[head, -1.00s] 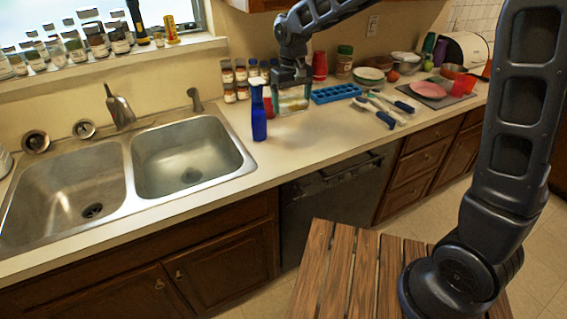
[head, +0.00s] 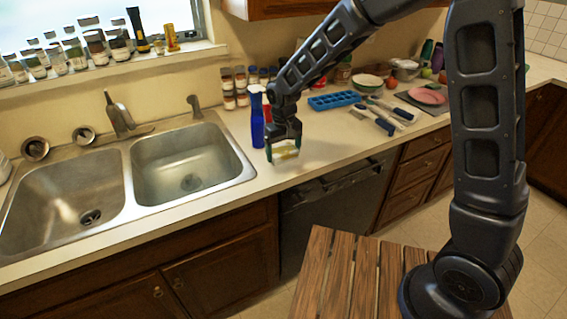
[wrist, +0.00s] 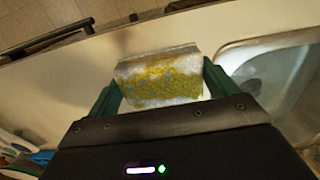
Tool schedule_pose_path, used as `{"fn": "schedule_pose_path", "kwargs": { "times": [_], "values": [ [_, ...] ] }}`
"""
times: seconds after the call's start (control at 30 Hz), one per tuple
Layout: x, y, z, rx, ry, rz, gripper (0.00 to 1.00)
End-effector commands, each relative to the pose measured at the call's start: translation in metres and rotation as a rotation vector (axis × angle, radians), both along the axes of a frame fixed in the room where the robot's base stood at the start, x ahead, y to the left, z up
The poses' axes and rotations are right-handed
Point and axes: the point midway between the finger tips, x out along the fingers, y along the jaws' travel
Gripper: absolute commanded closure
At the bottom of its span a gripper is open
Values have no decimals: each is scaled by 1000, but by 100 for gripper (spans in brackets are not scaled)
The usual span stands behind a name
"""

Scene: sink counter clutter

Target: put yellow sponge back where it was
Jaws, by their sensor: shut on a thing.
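The yellow sponge (wrist: 160,80) is between the two green fingers of my gripper (wrist: 160,90) in the wrist view. It looks yellow with a pale, whitish patterned surface. In the head view my gripper (head: 285,156) points down over the counter, right of the sinks and in front of the blue spray bottle (head: 257,120). The sponge (head: 287,152) shows there as a small pale yellow patch between the fingers. My gripper is shut on it. I cannot tell whether the sponge touches the counter.
The right sink basin (head: 185,165) lies to the left of my gripper. The counter (head: 225,205) front edge is near, with bare counter around my gripper.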

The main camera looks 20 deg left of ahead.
Motion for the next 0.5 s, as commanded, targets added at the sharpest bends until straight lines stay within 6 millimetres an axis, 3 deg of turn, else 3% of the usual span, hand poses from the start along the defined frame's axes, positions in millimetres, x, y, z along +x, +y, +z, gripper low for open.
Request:
{"fn": "schedule_pose_path", "kwargs": {
  "times": [0.27,0.5],
  "values": [
    [0,0,-17,-1,1,0,36],
    [0,0,-49,-1,1,0,36]
  ]
}}
